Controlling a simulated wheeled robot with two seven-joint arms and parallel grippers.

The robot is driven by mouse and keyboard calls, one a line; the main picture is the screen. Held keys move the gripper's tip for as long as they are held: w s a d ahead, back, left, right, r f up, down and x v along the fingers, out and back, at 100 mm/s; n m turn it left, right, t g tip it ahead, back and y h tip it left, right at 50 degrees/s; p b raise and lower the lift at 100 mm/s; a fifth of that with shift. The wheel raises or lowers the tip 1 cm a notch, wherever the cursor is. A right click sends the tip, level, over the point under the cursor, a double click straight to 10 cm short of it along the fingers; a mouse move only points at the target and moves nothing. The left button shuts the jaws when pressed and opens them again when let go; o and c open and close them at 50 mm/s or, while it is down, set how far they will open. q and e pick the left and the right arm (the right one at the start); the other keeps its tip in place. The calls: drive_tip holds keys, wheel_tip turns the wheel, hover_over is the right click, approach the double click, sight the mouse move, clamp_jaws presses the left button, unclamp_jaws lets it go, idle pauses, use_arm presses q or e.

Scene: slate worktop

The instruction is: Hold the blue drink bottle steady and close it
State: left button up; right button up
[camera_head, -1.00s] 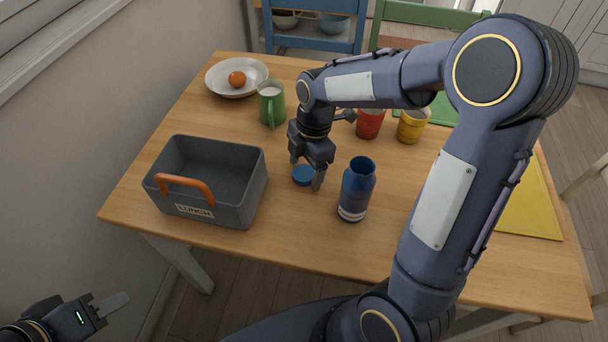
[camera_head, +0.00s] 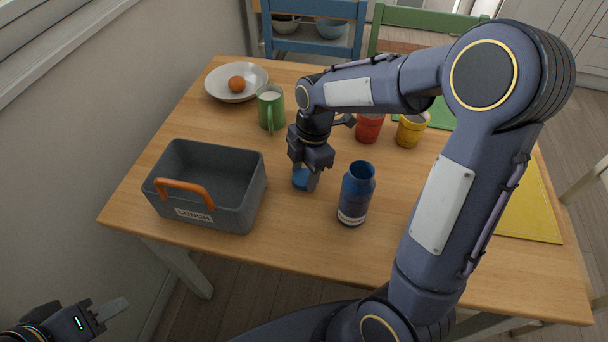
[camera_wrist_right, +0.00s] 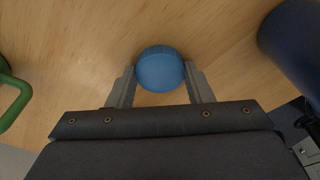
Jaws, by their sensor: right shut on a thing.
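The blue drink bottle (camera_head: 355,194) stands upright and uncapped on the wooden table, its mouth open. In the right wrist view the bottle (camera_wrist_right: 296,45) shows in part at the upper right. The round blue lid (camera_head: 301,180) is at table level, to the left of the bottle. My right gripper (camera_head: 306,182) points down and is shut on the lid. The right wrist view shows the lid (camera_wrist_right: 160,69) between its two fingers. My left gripper (camera_head: 108,312) is at the lower left, away from the table; its fingers are too unclear to judge.
A grey lunch box (camera_head: 245,208) with an orange handle stands left of the lid. A green mug (camera_head: 270,109), a plate (camera_head: 215,85) with an orange fruit (camera_head: 236,83), a red cup (camera_head: 369,128) and a yellow cup (camera_head: 411,130) stand farther back. A yellow mat (camera_head: 535,205) lies right.

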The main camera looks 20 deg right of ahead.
sight(305, 176)
wheel_tip(305, 176, up, 10)
drive_tip(key=p, duration=0.2)
idle(0.5)
